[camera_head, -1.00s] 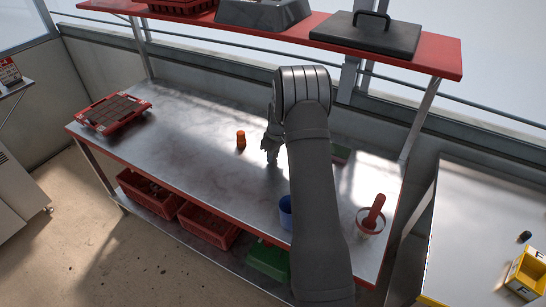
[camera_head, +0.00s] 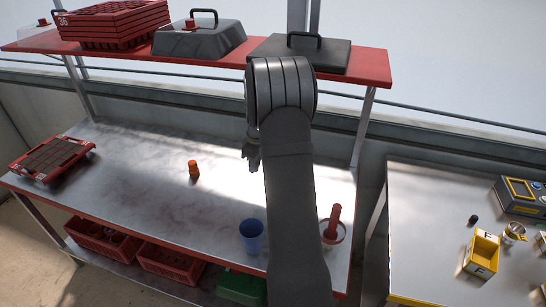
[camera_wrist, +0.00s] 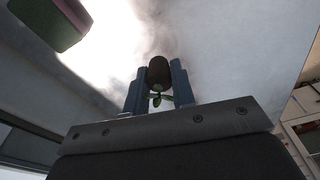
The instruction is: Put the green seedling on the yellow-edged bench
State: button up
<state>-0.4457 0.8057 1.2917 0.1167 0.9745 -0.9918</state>
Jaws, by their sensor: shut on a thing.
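In the wrist view, the green seedling (camera_wrist: 157,98) shows small green leaves and a dark brown plug. My gripper (camera_wrist: 160,80) is shut on it, with one blue finger on each side of the plug. In the head view, my gripper (camera_head: 252,155) is over the red-edged bench, mostly hidden by my arm, and the seedling cannot be made out. The yellow-edged bench (camera_head: 425,225) stands at the right, apart from my gripper, with a grey metal top.
On the red-edged bench (camera_head: 125,185) stand an orange cup (camera_head: 193,172), a blue cup (camera_head: 251,242), a pot with a red handle (camera_head: 333,222) and a seed tray (camera_head: 50,158). A red shelf (camera_head: 365,63) runs above. A yellow bin (camera_head: 482,252) is on the yellow-edged bench; its left part is clear.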

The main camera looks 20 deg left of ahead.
jog(key=w+d+r+m, duration=0.25)
jog(key=d+m, duration=0.35)
jog(key=d, duration=1.2)
jog(key=w+d+r+m, duration=0.1)
jog(key=w+d+m, duration=0.35)
jog(key=d, duration=1.35)
jog(key=s+d+r+m+h, duration=0.1)
jog(key=s+d+m, duration=0.45)
jog(key=d, duration=0.55)
jog(key=s+d+r+m+t, duration=0.1)
jog(key=s+d+m, duration=0.3)
jog(key=s+d, duration=0.55)
jog(key=s+d+r+m+h, duration=0.1)
jog(key=s+d+m, duration=0.35)
jog(key=d, duration=0.95)
send_over(444, 223)
notch_tip(444, 223, down, 7)
jog(key=shift+s+r, duration=0.1)
jog(key=shift+a, duration=0.1)
jog(key=shift+f, duration=2.05)
jog(key=shift+f, duration=0.15)
